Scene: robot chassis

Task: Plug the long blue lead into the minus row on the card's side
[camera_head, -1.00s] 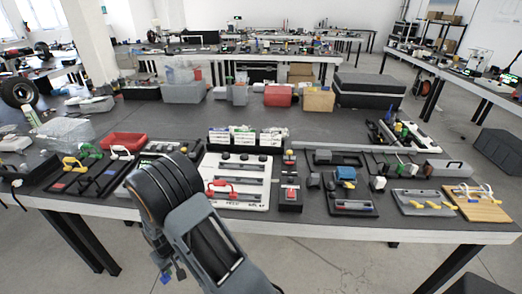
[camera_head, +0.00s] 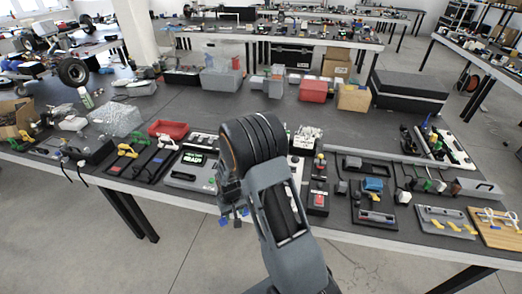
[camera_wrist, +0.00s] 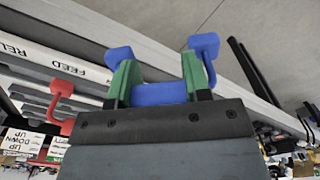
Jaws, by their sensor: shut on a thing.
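The blue lead (camera_wrist: 160,94) is between the green fingertips of my gripper (camera_wrist: 160,80) in the wrist view. Its two blue plug ends stick out past the fingers. In the head view my gripper (camera_head: 233,203) hangs near the table's front edge, with small blue parts of the lead (camera_head: 224,222) below it. A white panel (camera_wrist: 60,57) printed FEED lies beyond the fingers at the left of the wrist view, with a red lead (camera_wrist: 62,89) on it. My arm hides most of this panel in the head view. I cannot make out a minus row or the card for certain.
A red-button box (camera_head: 318,200) and a grey fixture with a blue block (camera_head: 374,184) lie to the right. A red tray (camera_head: 168,129) is behind.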

